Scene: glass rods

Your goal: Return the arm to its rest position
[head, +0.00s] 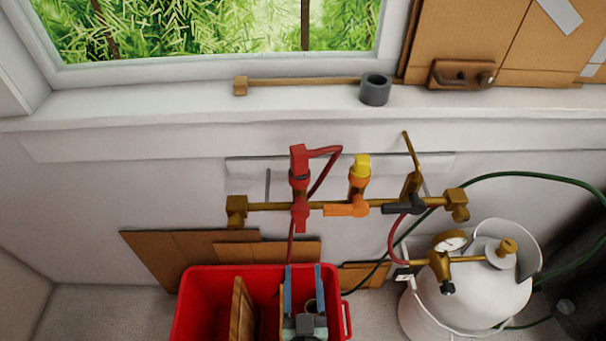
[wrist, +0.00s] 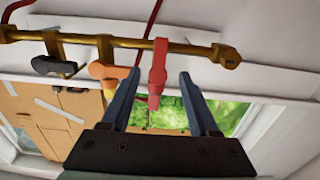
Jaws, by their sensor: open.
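My gripper (head: 303,268) is in the lower middle of the head view, over the red crate, with its two blue fingers apart and nothing between them. In the wrist view my gripper (wrist: 160,76) shows both fingers spread, with the red valve (wrist: 158,72) seen beyond the gap. No contact with it shows. In the head view the brass pipe with its red valve (head: 300,200), orange valve (head: 346,209) and black-handled valve (head: 405,208) is on the wall above the fingertips. The rest of my arm is mostly hidden.
The red crate (head: 198,300) holds wooden boards below my gripper. A white gas tank (head: 470,300) with a brass regulator stands at the right, with hoses. Floor at lower left is clear.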

